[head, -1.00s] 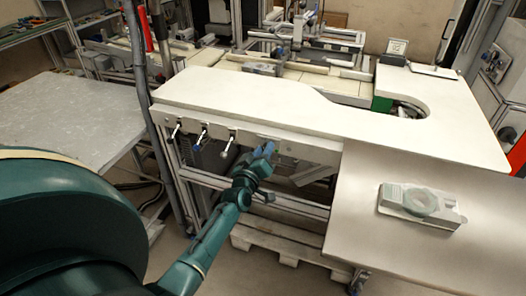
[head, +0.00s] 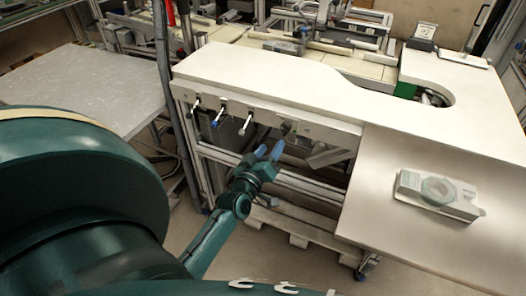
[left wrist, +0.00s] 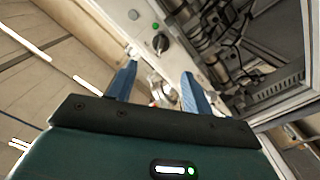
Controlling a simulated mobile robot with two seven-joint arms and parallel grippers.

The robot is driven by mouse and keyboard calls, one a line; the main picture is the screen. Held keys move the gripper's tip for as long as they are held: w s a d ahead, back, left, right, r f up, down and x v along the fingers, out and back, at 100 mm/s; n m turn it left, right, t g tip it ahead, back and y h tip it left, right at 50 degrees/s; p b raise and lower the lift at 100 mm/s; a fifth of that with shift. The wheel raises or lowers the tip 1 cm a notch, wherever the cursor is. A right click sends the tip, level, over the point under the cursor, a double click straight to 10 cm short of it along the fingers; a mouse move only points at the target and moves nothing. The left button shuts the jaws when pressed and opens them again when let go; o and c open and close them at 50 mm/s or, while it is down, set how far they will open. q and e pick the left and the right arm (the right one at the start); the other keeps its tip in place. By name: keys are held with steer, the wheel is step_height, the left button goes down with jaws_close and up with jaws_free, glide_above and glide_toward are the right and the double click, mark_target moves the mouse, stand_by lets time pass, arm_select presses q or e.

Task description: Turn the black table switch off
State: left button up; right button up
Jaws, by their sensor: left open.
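The black switch (left wrist: 160,43) is a dark knob on the pale front panel under the table edge, beside a green button (left wrist: 155,26) in the left wrist view. In the head view it is a small dark spot (head: 286,128) on the panel, too small to read its setting. My left gripper (head: 270,150) has its blue fingers apart and empty. It is just below and in front of the panel, pointing toward the switch. In the left wrist view the gripper (left wrist: 158,72) has the knob beyond its fingertips, with no contact seen. My right gripper is not in view.
A tape reel in a grey holder (head: 437,192) lies on the right-hand surface.

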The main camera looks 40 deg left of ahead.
arm_select(q)
steer(key=shift+v, duration=2.15)
steer(key=s+d+f+m+g+h, duration=0.3)
steer(key=s+d+f+m, duration=0.2)
steer(key=d, duration=0.4)
steer(key=s+d+f+m+g+h, duration=0.3)
steer(key=s+d+f+m+h, duration=0.1)
steer(key=s+d+m, duration=0.3)
steer(key=s+d+f, duration=0.1)
steer(key=s+d, duration=0.1)
steer(key=shift+s+d+m+g+h, duration=0.25)
steer(key=shift+d+m+g+h, duration=0.05)
steer(key=shift+d+m+g, duration=0.1)
